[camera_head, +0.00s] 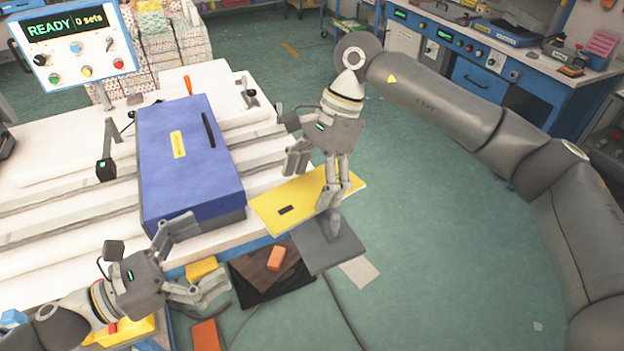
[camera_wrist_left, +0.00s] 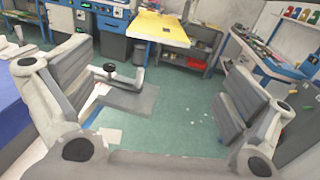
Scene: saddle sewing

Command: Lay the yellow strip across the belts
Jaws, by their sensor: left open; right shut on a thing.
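The yellow strip (camera_head: 272,210) is a flat board with a small dark slot. My right gripper (camera_head: 331,187) is shut on its right part. The strip's left end overlaps the table's right edge in the head view; I cannot tell whether it touches.
Dark sheets (camera_head: 262,262) and orange blocks (camera_head: 206,335) lie near the left gripper. A screen (camera_head: 70,35) reading READY, 0 sets stands at the back left. Green floor on the right is open.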

